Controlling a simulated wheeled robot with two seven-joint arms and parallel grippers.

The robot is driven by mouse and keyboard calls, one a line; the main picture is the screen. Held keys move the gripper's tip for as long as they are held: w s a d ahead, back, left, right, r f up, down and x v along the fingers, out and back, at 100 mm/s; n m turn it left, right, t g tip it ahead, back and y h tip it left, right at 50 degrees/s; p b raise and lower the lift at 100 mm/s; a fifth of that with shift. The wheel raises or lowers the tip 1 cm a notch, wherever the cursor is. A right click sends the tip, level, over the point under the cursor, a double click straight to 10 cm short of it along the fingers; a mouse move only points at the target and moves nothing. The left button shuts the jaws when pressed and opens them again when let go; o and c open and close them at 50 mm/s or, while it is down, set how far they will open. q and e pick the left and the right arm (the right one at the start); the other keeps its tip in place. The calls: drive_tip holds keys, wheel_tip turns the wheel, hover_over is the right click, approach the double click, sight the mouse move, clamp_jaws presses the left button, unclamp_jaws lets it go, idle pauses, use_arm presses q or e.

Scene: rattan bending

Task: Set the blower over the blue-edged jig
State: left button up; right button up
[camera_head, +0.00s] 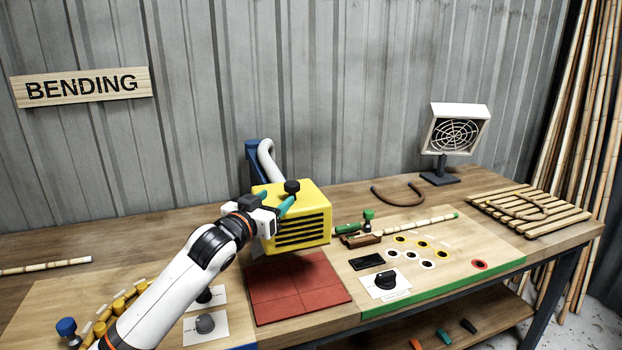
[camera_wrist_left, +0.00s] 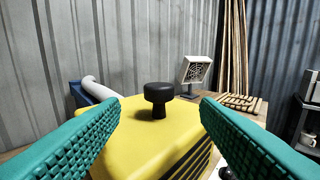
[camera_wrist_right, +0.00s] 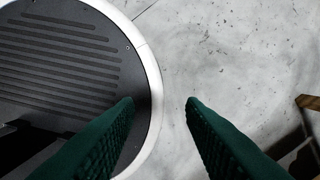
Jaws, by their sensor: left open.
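The blower is a yellow box (camera_head: 301,220) with dark side slots and a black knob (camera_head: 292,186) on top. It hangs above red tiles (camera_head: 300,290) in the middle of the bench. My left gripper (camera_head: 275,200) is open at the blower's top. In the left wrist view the knob (camera_wrist_left: 158,95) stands between and just beyond the open fingertips, with no finger visibly touching it. The blue-edged jig (camera_head: 50,295) is the wooden board at the left; my left arm hides much of it. My right gripper (camera_wrist_right: 160,105) is open and empty above the floor.
A blue post (camera_head: 254,160) with a white hose (camera_head: 267,160) stands behind the blower. The green-edged board (camera_head: 440,285) at the right holds a cane, knobs and ringed holes. A white fan (camera_head: 455,130) and a slatted rack (camera_head: 530,212) stand farther right.

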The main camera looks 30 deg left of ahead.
sight(292, 183)
use_arm(q)
drive_tip(key=w, duration=0.1)
drive_tip(key=w+r+p, duration=0.1)
drive_tip(key=w, duration=0.2)
drive_tip(key=shift+a+r+p, duration=0.15)
drive_tip(key=shift+a+p, duration=0.1)
drive_tip(key=shift+p, duration=0.1)
drive_tip(key=w, duration=0.3)
drive_tip(key=w+p, duration=0.1)
drive_tip(key=w, duration=0.1)
drive_tip(key=shift+a+f, duration=0.2)
drive_tip(key=shift+f, duration=0.1)
drive_tip(key=shift+w, duration=0.7)
drive_tip(key=shift+w+f, duration=0.1)
drive_tip(key=shift+w, duration=0.15)
use_arm(e)
drive_tip(key=r, duration=0.3)
drive_tip(key=shift+s+r, duration=0.15)
drive_tip(key=shift+s, duration=0.25)
use_arm(q)
clamp_jaws()
drive_tip(key=shift+s, duration=0.1)
use_arm(e)
drive_tip(key=shift+s, duration=0.1)
